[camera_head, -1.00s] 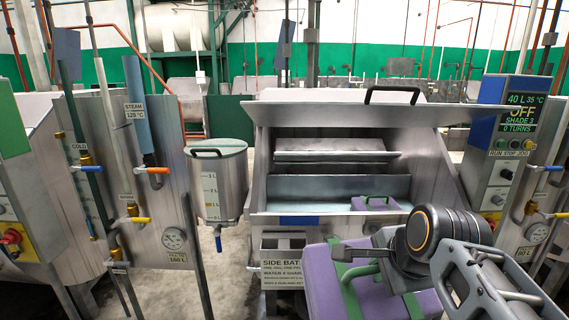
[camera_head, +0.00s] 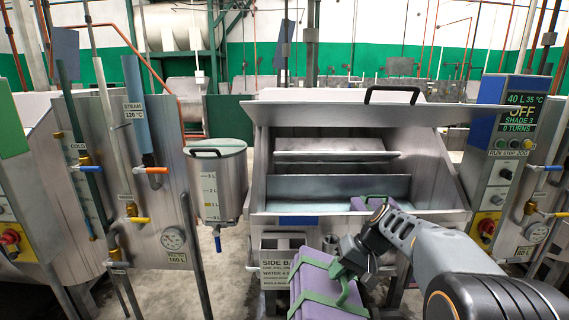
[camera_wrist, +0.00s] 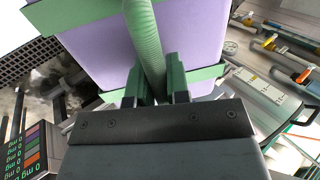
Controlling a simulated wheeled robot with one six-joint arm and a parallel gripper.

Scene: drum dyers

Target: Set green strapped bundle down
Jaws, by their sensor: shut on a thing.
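The strapped bundle (camera_head: 318,283) is a purple block with green straps and a green loop handle. It hangs at the bottom centre of the head view, in front of the steel machine. My gripper (camera_head: 346,268) is shut on the loop handle. In the wrist view my gripper (camera_wrist: 158,88) has its two green fingers on either side of the ribbed green handle (camera_wrist: 146,45), with the purple bundle (camera_wrist: 195,35) beyond. The bundle's lower end is cut off by the head view's bottom edge, so what lies beneath it is hidden.
The open steel machine (camera_head: 436,185) stands ahead, with another purple bundle with green straps (camera_head: 362,203) in its opening. A side bath box (camera_head: 276,268) sits below its front lip. A measuring tank (camera_head: 232,185) stands left. Bare floor (camera_head: 235,280) shows left of the bath.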

